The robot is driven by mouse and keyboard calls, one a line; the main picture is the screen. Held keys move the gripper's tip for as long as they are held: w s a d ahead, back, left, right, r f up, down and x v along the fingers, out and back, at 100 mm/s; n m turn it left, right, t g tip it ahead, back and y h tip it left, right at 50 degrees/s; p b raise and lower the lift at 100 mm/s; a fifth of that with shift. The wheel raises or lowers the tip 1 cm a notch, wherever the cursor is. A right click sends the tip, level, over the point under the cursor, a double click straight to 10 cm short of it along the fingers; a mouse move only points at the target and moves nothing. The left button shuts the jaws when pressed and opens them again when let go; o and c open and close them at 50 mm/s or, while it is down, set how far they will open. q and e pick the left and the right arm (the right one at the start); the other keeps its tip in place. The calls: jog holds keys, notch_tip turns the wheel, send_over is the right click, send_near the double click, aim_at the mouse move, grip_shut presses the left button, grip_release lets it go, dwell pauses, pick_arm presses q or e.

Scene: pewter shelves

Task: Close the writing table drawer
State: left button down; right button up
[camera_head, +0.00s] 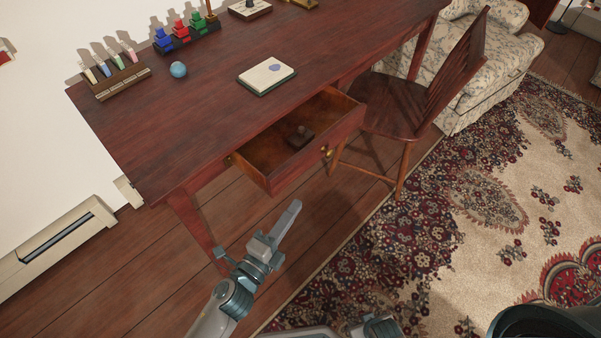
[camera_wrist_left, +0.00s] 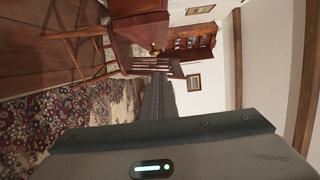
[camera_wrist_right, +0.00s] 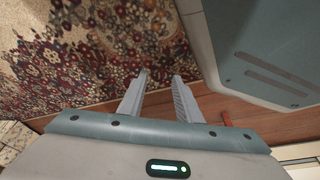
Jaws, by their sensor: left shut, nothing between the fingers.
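The writing table (camera_head: 165,125) is dark red wood and stands against the white wall. Its drawer (camera_head: 318,150) is pulled out toward me, with a brass knob on the front and a small dark object (camera_head: 300,137) inside. My left gripper (camera_head: 294,207) is shut and empty. In the head view it appears just below the drawer front's left end, with a visible gap; the depth between them is hard to judge. Its fingers also show together in the left wrist view (camera_wrist_left: 158,92). My right gripper (camera_wrist_right: 161,76) is open and empty above the rug, away from the drawer.
A wooden chair (camera_head: 392,106) stands close to the drawer's right side. A book (camera_head: 267,75), a blue ball (camera_head: 178,70) and racks of small bottles lie on the tabletop. A patterned rug (camera_head: 480,200) and floral armchair (camera_head: 455,85) are at right. Bare floor lies left of the rug.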

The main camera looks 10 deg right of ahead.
aim_at(300, 173)
pick_arm(q)
jog(key=w+d, duration=0.1)
jog(key=w, duration=0.2)
jog(key=w+d+p, duration=0.1)
jog(key=w, duration=0.3)
jog(key=w+d, duration=0.1)
jog(key=w, duration=0.3)
jog(key=shift+d+p, duration=0.35)
pick_arm(e)
jog(key=shift+w+a+r+t, duration=0.15)
jog(key=shift+w+a+t, duration=0.2)
jog(key=shift+a, duration=0.2)
jog(key=shift+w+a+r+t, duration=0.15)
jog(key=shift+w+a+t, duration=0.15)
jog(key=shift+a, duration=0.25)
pick_arm(q)
jog(key=shift+w+a, duration=0.1)
pick_arm(e)
jog(key=shift+w+d, duration=0.1)
jog(key=shift+d, duration=0.15)
